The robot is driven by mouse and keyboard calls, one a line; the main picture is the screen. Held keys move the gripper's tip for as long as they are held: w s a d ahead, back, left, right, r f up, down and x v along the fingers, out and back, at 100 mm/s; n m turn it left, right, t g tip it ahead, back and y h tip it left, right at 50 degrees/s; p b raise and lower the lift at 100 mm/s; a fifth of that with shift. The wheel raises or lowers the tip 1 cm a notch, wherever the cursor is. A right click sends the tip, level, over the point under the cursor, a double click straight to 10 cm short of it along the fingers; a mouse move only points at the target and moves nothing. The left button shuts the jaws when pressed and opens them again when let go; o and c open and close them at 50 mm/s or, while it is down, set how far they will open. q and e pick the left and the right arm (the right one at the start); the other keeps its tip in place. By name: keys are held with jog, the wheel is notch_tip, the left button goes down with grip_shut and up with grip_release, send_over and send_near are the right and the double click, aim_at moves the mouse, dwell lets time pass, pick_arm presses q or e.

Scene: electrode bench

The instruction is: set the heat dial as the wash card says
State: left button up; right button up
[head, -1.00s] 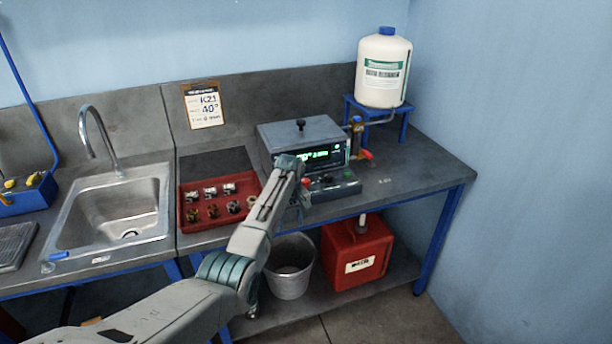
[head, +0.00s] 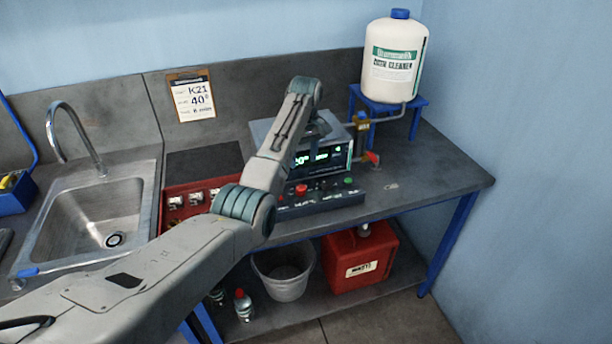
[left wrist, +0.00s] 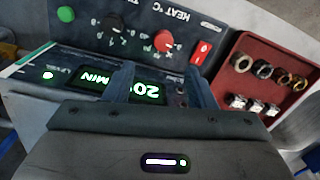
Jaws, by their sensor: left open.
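The wash card (head: 192,95) hangs on the back wall. It reads K21 and 40°; its bottom line is too small to read surely. The heat dial (head: 302,188) is a red knob on the front panel of the grey bath unit (head: 270,130). In the left wrist view the heat dial (left wrist: 163,41) sits beside the HEAT °C label, and the lit display (left wrist: 150,88) shows 20. In the wrist view the left gripper (left wrist: 160,82) is open and apart from the dial.
A black knob (left wrist: 117,29), green button (left wrist: 65,13) and red switch (left wrist: 201,53) flank the dial. A red tray (head: 172,222) of small parts stands left of the unit, then a sink (head: 95,215). A white jug (head: 393,62) on a blue stand is at right.

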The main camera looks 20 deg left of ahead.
aim_at(301, 188)
pick_arm(q)
jog(key=f+p, duration=0.1)
jog(key=f, duration=0.1)
jog(key=s+f+p, duration=0.1)
jog(key=f, duration=0.1)
jog(key=shift+s+a+f, duration=0.1)
jog(key=shift+s+f, duration=0.1)
jog(key=shift+f, duration=0.2)
notch_tip(301, 188, down, 3)
jog(key=shift+w+f+p, duration=0.1)
jog(key=shift+p, duration=0.2)
jog(key=shift+w+f, duration=0.2)
jog(key=shift+f, duration=0.7)
jog(key=shift+s+f, duration=0.1)
jog(key=shift+f, duration=0.05)
jog(key=shift+c, duration=1.2)
jog(key=c, duration=0.7)
pick_arm(e)
jog(key=s+r, duration=0.3)
jog(key=shift+s, duration=0.1)
